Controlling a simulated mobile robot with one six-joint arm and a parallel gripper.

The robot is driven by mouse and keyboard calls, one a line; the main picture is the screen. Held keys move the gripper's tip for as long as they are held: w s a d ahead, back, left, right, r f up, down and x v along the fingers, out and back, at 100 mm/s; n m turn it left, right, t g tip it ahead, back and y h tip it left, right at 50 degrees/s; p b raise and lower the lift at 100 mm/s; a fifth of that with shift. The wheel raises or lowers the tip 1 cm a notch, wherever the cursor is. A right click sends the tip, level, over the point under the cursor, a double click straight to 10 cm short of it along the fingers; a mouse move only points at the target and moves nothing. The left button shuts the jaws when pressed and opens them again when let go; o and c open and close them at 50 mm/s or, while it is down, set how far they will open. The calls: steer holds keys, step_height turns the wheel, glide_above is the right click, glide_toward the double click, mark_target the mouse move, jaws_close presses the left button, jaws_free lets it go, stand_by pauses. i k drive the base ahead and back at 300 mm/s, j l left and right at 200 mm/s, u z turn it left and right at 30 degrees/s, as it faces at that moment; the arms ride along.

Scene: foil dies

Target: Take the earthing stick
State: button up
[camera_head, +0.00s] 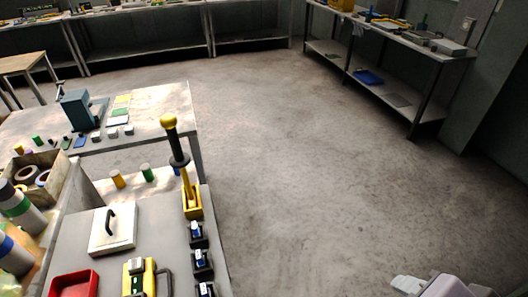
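What looks like the earthing stick (174,141) stands upright, leaning slightly, at the right edge of the near grey bench. It has a yellow knob on top, a dark handle, a dark round guard and a yellow lower part. Its lower end is in or at a yellow holder (193,204); the exact seating is too small to tell. A pale grey part of my arm, likely my gripper (408,285), shows at the bottom right edge, far from the stick. Its fingers cannot be made out clearly, and most of it is cut off by the frame.
On the grey bench (150,215) are a white plate with a black handle (112,229), a red tray (74,285), a yellow device (139,278) and several small black blocks below the holder. A wooden box (38,180) stands left. The floor (330,180) to the right is clear.

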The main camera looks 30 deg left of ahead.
mark_target(179, 160)
steer(key=i+u, duration=0.45)
steer(key=i+l+u, duration=0.75)
steer(key=i+u, duration=0.15)
steer(key=i, duration=0.1)
